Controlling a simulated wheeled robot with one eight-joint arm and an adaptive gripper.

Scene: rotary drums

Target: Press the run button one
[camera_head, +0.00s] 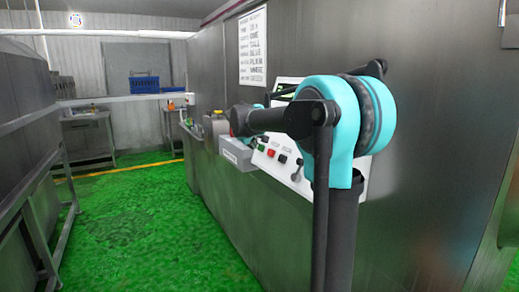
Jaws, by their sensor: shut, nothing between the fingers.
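A light, slanted control panel (308,186) is on the side of the steel machine. It carries a row of small controls: a green button (262,147), a red button (271,153), a dark button (283,158) and a black switch-like knob (297,171). Their labels are too small to read, so I cannot tell which is run button one. My arm's cyan joint and dark link cross in front of the panel and hide its upper and right parts. The link points away toward the panel's far end. I cannot make out my gripper beyond it.
The steel machine wall (430,120) fills the right side, with a printed notice (253,46) on it. A grey box (236,155) juts out beside the panel. Steel structures (25,120) line the left. The green floor (140,230) between is clear. A blue crate (144,84) is at the back.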

